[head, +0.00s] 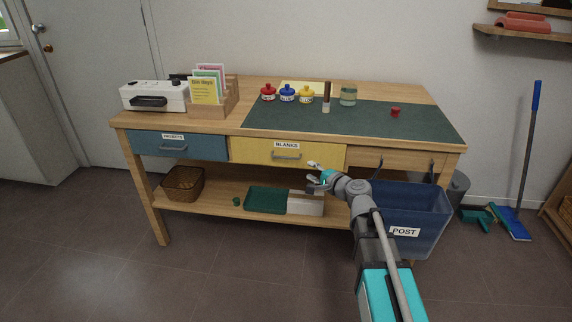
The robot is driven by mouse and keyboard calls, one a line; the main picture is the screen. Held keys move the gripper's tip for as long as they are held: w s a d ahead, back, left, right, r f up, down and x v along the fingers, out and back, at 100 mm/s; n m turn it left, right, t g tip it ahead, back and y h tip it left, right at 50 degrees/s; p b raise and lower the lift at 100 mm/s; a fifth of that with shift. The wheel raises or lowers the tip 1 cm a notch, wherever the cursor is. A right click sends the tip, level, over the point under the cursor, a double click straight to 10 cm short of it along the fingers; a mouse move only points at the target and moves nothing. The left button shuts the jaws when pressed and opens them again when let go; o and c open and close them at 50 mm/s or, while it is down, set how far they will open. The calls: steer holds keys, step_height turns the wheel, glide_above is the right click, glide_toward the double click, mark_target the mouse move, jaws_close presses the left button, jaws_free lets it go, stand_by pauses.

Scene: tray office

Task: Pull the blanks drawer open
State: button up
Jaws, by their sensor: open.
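The blanks drawer (243,151) is the yellow middle drawer front under the bench top in the head view. It carries a white label reading BLANKS and looks closed, flush with its neighbours. Its grey bar handle (286,156) sits below the label. My gripper (312,172) is open and empty. In the picture it is to the right of the handle and a little lower, near the drawer's lower right part. It appears apart from the handle; the exact distance in depth is hard to tell.
A blue drawer (180,146) labelled PROJECTS is on the left, a plain wooden drawer (400,160) on the right. The lower shelf (218,204) holds a basket, a green tray and a white box. Floor in front is clear.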

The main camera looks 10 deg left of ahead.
mark_target(286, 157)
stand_by(0.4)
steer(key=b+x, duration=0.2)
steer(key=x, duration=1.1)
steer(key=shift+w+a, duration=0.25)
steer(key=shift+w, duration=0.1)
jaws_close()
